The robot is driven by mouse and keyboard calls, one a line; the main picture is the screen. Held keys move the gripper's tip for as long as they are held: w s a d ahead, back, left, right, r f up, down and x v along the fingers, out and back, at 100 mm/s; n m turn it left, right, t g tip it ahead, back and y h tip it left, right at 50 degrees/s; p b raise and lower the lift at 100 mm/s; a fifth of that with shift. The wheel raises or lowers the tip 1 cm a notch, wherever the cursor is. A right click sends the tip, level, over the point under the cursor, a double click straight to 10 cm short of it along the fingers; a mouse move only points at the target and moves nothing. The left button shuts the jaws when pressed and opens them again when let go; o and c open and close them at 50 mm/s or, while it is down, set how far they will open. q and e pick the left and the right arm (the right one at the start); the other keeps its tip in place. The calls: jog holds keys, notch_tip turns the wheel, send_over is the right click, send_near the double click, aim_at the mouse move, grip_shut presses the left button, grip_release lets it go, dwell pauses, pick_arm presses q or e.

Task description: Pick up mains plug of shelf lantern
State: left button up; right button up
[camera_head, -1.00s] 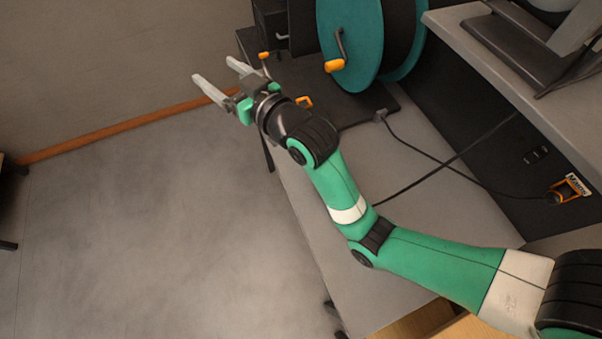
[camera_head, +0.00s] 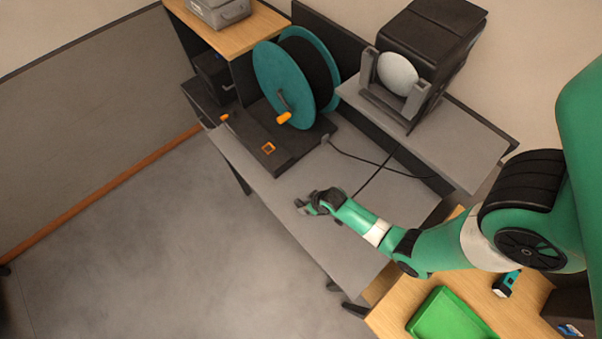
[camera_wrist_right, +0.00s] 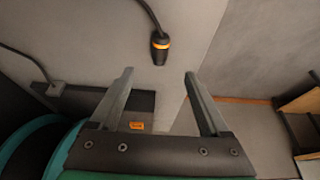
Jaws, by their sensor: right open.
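The black mains plug with an orange band (camera_wrist_right: 160,48) lies on the grey bench top in the right wrist view, its cable running up and away. I cannot make out the plug in the head view, where my arm is over that spot. The shelf lantern (camera_head: 398,75), a pale globe in a grey yoke with a black housing, stands on the raised shelf. My right gripper (camera_head: 301,206) is over the bench near its front edge. In the wrist view its fingers (camera_wrist_right: 159,73) are open and empty, with the plug just beyond and between the tips. My left gripper is not in view.
A teal cable reel (camera_head: 283,85) stands on a dark base (camera_head: 262,150) at the bench's far left. A dark cable (camera_head: 350,155) runs from the base across the bench. A green tray (camera_head: 450,318) sits on a wooden surface at the lower right. The floor at left is clear.

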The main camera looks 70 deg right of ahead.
jog(key=b, duration=0.4)
send_over(302, 205)
jog(key=s+a, duration=0.1)
jog(key=s, duration=0.1)
notch_tip(302, 205, down, 5)
jog(key=shift+w+f, duration=0.1)
jog(key=shift+w, duration=0.05)
jog(key=shift+w+d+f+b, duration=0.15)
jog(key=shift+f+b, duration=0.1)
jog(key=shift+b, duration=0.25)
jog(key=b+x, duration=0.4)
jog(key=shift+f+b, duration=0.3)
jog(key=shift+f, duration=0.4)
jog(key=shift+r, duration=0.15)
grip_shut()
